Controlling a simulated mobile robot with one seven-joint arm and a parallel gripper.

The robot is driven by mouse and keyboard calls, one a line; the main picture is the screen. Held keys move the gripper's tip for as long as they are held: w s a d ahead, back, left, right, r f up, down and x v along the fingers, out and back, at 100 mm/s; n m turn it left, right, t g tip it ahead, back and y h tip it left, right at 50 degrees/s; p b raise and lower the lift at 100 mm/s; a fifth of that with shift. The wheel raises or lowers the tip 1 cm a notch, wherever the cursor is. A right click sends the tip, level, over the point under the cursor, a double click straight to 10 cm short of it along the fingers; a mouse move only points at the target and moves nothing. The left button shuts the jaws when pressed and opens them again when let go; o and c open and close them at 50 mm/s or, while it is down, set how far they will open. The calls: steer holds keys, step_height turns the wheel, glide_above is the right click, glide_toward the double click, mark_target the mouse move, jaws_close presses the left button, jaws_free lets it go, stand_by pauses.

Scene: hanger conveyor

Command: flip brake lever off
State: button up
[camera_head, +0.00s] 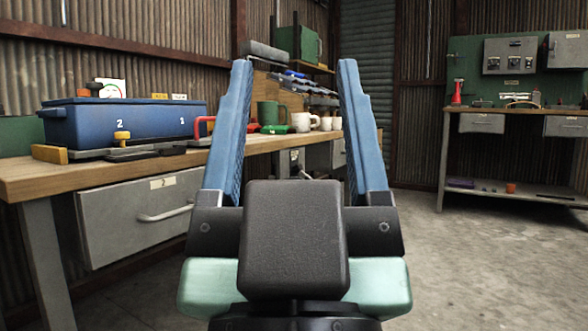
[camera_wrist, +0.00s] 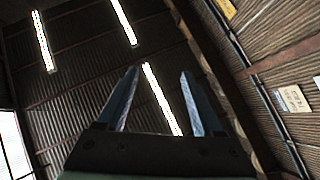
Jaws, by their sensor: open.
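My gripper (camera_head: 294,66) is raised in the middle of the head view, its two blue fingers wide apart and nothing between them. In the wrist view my gripper (camera_wrist: 159,73) points up at the roof and is empty. I cannot tell for sure which part is the brake lever. A red bent handle (camera_head: 201,126) stands on the left workbench, just left of my left finger. My gripper looks apart from both. My left finger hides part of the bench.
The wooden workbench (camera_head: 40,182) runs along the left, with a blue box (camera_head: 125,122), a green mug (camera_head: 268,113), white mugs (camera_head: 301,121) and a grey drawer (camera_head: 140,215). A second bench (camera_head: 520,110) stands at the back right. Concrete floor (camera_head: 480,260) is clear at right.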

steer(key=shift+r+p, duration=0.25)
steer(key=shift+p, duration=0.05)
steer(key=c, duration=0.5)
step_height(320, 180, up, 5)
steer(key=p, duration=0.4)
steer(key=shift+p, duration=0.4)
jaws_close()
step_height(320, 180, up, 25)
steer(key=p, duration=2.5)
steer(key=shift+r, duration=0.1)
steer(key=shift+w, duration=0.15)
